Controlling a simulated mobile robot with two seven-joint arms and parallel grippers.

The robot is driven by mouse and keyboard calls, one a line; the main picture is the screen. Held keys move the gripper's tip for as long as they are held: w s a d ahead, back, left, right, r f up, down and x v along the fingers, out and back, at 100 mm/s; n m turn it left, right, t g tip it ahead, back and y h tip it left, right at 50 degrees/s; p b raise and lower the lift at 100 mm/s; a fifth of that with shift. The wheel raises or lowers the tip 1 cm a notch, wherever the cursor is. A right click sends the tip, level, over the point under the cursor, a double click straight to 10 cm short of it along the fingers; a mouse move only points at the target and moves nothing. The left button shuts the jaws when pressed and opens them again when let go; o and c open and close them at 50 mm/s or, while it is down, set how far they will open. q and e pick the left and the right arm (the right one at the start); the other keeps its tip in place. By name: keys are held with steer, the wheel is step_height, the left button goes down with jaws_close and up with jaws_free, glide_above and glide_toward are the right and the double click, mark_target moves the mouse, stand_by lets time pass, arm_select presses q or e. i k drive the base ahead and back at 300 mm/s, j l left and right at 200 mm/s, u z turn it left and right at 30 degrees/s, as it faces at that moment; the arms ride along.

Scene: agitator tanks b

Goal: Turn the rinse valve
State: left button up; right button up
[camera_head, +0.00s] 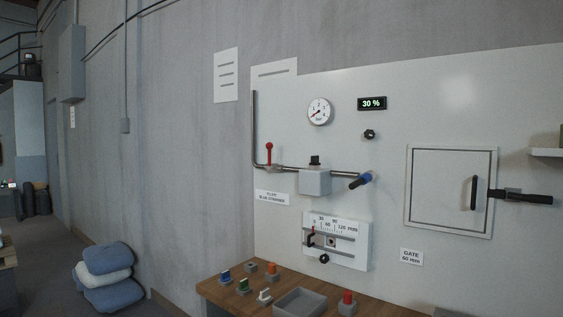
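A pipe (255,125) runs down the light panel and then to the right. A valve with an upright red lever (269,152) sits on it at the left. A grey block with a black top knob (314,180) sits farther along the pipe. No readable label marks which of these is the rinse valve; the small plate (272,197) below the red lever is too small to read surely. Neither of my grippers is in view.
A wooden bench (235,290) below holds several coloured knobs and a grey tray (300,303). The panel carries a gauge (319,111), a 30 % display (372,103), a slide scale (336,240) and a hatch (450,190) with black handles. Stacked sacks (108,275) lie on the left floor.

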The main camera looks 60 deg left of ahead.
mark_target(269, 145)
steer(key=u, duration=1.85)
steer(key=z, duration=0.25)
steer(key=i+j+z, duration=0.15)
steer(key=z, duration=0.25)
steer(key=i+j+z, duration=0.1)
steer(key=j+z, duration=0.25)
steer(key=i+j+z, duration=0.15)
steer(key=z, duration=0.25)
steer(key=i+j+z, duration=0.2)
steer(key=j, duration=0.35)
steer(key=j+z, duration=0.2)
steer(key=j, duration=0.3)
steer(key=j+z, duration=0.1)
steer(key=j, duration=1)
